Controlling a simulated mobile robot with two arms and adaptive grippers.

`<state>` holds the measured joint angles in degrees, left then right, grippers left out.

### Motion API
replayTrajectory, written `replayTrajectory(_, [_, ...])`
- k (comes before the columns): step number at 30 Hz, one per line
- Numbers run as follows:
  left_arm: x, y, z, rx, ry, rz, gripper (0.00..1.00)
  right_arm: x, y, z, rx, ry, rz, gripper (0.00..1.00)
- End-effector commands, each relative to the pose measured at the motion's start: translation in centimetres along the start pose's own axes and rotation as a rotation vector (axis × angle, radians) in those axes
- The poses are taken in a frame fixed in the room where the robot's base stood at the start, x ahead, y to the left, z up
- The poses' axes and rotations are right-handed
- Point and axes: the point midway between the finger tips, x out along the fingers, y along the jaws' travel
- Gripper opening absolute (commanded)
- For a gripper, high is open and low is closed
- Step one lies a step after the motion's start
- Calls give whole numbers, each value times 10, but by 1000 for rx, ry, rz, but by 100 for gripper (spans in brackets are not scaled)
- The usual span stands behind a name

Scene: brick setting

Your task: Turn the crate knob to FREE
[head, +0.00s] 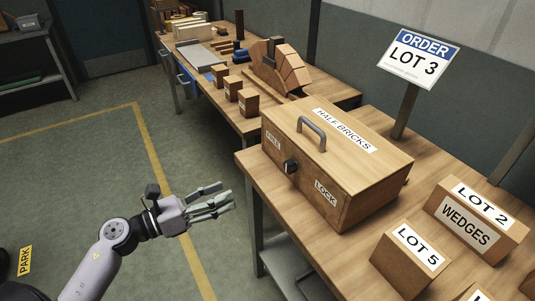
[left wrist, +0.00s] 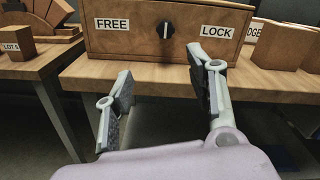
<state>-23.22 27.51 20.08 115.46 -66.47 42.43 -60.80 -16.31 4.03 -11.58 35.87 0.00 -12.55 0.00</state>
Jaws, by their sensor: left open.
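The wooden crate (head: 335,165) labelled HALF BRICKS sits on the near table with a grey handle on its lid. Its black knob (head: 290,167) is on the front face, between the FREE label (head: 273,141) and the LOCK label (head: 325,193). In the left wrist view the knob (left wrist: 165,30) has its pale pointer line standing about upright, between FREE (left wrist: 112,24) on the left and LOCK (left wrist: 217,31) on the right. My left gripper (head: 226,198) is open and empty, in front of the table and apart from the knob. My right gripper is not in view.
The near table (head: 395,137) also holds a WEDGES LOT 2 box (head: 478,220), a LOT 5 box (head: 408,262) and an ORDER LOT 3 sign (head: 418,57). A farther table holds small blocks and a brick arch (head: 280,68). The floor left of the tables is clear.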

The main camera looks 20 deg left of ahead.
Motion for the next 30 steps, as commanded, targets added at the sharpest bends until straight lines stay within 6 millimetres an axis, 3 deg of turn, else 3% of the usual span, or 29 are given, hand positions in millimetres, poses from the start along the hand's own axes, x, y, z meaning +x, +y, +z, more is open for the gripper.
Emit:
replayTrajectory(5, [13,-6,5,37,7,-13,51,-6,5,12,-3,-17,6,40])
replayTrajectory(11, [52,-6,8,33,2,-12,51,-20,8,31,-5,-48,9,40])
replayTrajectory(21, [126,-6,6,29,2,-10,51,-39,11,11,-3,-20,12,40])
replayTrajectory(30, [168,-6,3,29,4,-9,51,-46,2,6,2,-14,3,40])
